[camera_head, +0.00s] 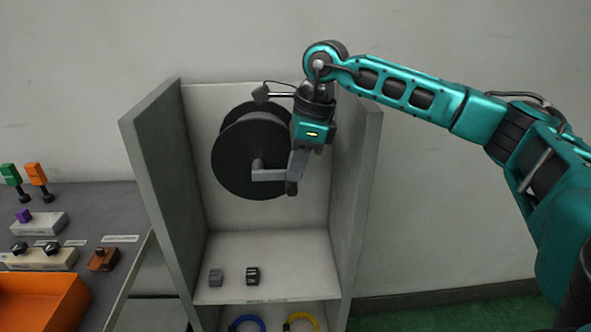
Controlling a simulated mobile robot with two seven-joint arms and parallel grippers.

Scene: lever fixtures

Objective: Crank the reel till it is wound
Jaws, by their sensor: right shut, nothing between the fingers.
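The reel (237,153) is a large dark spool mounted upright inside a grey open cabinet. A light grey crank arm (270,174) runs from its hub to the right, with a dark handle (292,188) at its end. My right gripper (297,170) points down in front of the reel's right side, over the crank's outer end. Its fingers are shut, and I see nothing held between them. Whether they touch the crank cannot be told from this angle. My left gripper is out of view.
Cabinet side walls (160,160) stand left and right of the reel. Two small blocks (252,275) sit on the shelf below; blue and yellow rings (300,321) lie lower. A left table (85,205) carries lever and switch fixtures and an orange bin (45,300).

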